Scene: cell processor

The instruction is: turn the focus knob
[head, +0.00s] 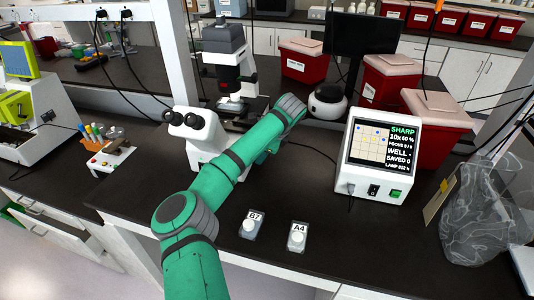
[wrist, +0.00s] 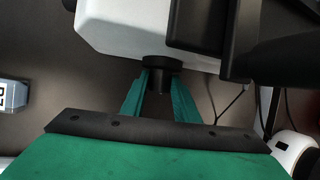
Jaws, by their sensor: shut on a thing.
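The white microscope (head: 205,140) with black eyepieces stands on the dark bench in the head view, partly behind my green arm. In the wrist view its white body (wrist: 130,30) fills the top. A short black focus knob (wrist: 160,77) sticks out of it. The two green fingers of my gripper (wrist: 158,98) are on either side of the knob, shut on it. In the head view my arm hides the knob and most of the gripper. The white control box's screen (head: 384,145) reads SHARP, 10x, 60 %, WELL - and SAVED 0.
Two small labelled pieces, B7 (head: 251,225) and A4 (head: 297,236), lie on the bench in front. A clear bag (head: 475,215) stands at right. Red bins (head: 425,120) and a dark monitor (head: 360,40) are behind. A tube rack (head: 110,155) sits at left.

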